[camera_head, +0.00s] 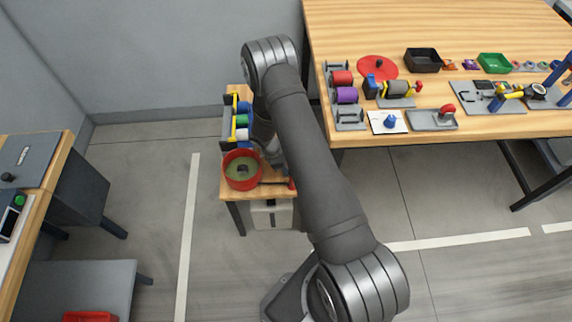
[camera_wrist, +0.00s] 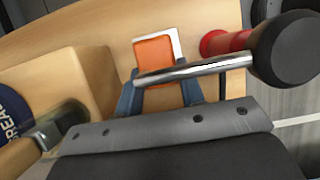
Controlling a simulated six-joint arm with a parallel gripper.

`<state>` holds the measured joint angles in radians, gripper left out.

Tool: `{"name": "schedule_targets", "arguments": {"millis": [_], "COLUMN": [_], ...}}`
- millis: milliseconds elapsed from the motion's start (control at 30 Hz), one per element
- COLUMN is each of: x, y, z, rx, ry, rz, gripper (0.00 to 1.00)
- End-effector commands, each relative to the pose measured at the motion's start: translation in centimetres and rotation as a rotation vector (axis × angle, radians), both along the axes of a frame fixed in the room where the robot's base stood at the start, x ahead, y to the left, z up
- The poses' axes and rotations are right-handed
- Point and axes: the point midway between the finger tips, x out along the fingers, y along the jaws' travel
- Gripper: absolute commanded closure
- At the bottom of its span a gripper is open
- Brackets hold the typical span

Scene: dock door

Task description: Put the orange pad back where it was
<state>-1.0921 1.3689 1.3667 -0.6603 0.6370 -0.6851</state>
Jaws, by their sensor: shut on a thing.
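The orange pad (camera_wrist: 153,52) shows in the wrist view between the blue fingertips of my gripper (camera_wrist: 160,85), with a white edge (camera_wrist: 176,42) along its upper and right sides. The jaws are shut on the pad, just above a wooden surface. A shiny metal rod (camera_wrist: 195,69) with a black knob crosses in front of the fingers and hides part of them. In the head view my arm hides the pad, and the fingertips cannot be made out.
A small wooden stand (camera_head: 235,192) carries a red round pan (camera_head: 242,183) and a rack of coloured rolls (camera_head: 237,122). A red handle (camera_wrist: 222,42) lies right of the pad. A large cluttered table (camera_head: 440,25) stands right; open floor (camera_head: 150,190) lies left.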

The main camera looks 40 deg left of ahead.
Motion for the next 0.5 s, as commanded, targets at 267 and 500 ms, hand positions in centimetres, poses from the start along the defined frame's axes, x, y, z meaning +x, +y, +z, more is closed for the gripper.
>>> {"name": "schedule_targets", "arguments": {"millis": [267, 500], "x": [-0.01, -0.01], "y": [0.00, 0.01], "z": [-0.30, -0.20], "rx": [0.000, 0.000], "ry": [0.000, 0.000], "rz": [0.000, 0.000], "gripper": [0.43, 0.43]}}
